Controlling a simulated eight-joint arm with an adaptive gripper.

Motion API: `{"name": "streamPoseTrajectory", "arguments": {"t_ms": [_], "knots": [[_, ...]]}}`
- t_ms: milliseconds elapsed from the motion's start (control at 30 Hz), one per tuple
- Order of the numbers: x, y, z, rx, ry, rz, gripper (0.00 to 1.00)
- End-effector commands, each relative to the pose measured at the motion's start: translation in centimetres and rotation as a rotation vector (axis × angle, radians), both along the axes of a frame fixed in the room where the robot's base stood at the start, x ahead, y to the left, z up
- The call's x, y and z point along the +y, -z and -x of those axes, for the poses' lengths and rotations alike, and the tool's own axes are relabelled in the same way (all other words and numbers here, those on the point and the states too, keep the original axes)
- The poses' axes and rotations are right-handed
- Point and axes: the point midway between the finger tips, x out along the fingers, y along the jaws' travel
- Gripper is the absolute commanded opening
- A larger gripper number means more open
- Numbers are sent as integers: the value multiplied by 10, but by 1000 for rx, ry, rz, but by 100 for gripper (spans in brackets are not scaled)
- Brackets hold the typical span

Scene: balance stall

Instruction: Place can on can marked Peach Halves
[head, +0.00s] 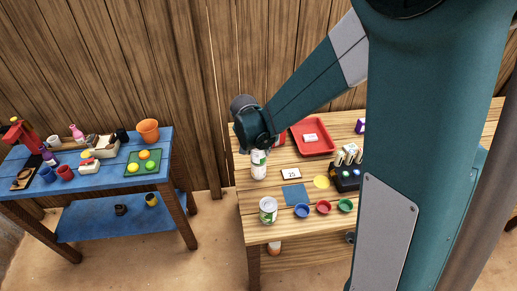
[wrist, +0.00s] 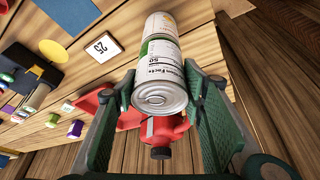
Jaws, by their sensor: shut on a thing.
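My gripper (wrist: 160,108) is shut on a can (wrist: 162,75) with a white and green label, its metal end facing the wrist camera. A second can (wrist: 160,22) with a white and orange-yellow label is in line just beyond it. The two look touching or nearly so. In the head view my gripper is over the table's left side, with the held can (head: 258,156) above the second can (head: 258,172). Another can (head: 268,210), green and white, stands near the front left edge. I cannot read "Peach Halves" on any label.
A "25" card (head: 291,174), a blue cloth (head: 294,194) and small coloured bowls (head: 323,207) lie right of the cans. A red tray (head: 302,148) is behind. A red container (wrist: 164,130) with a black cap is close to the gripper. A blue table (head: 100,177) stands left.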

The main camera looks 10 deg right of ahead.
Motion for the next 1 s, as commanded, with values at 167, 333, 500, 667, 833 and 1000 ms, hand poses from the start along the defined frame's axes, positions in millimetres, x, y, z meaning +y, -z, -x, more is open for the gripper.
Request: {"name": "streamPoseTrajectory", "arguments": {"t_ms": [167,333,500,667,833,1000], "knots": [[0,1,0,0,0,0,55],[0,1,0,0,0,0,55],[0,1,0,0,0,0,55],[0,-2,0,0,0,0,55],[2,-10,2,0,0,0,55],[5,-25,8,0,-1,0,55]]}}
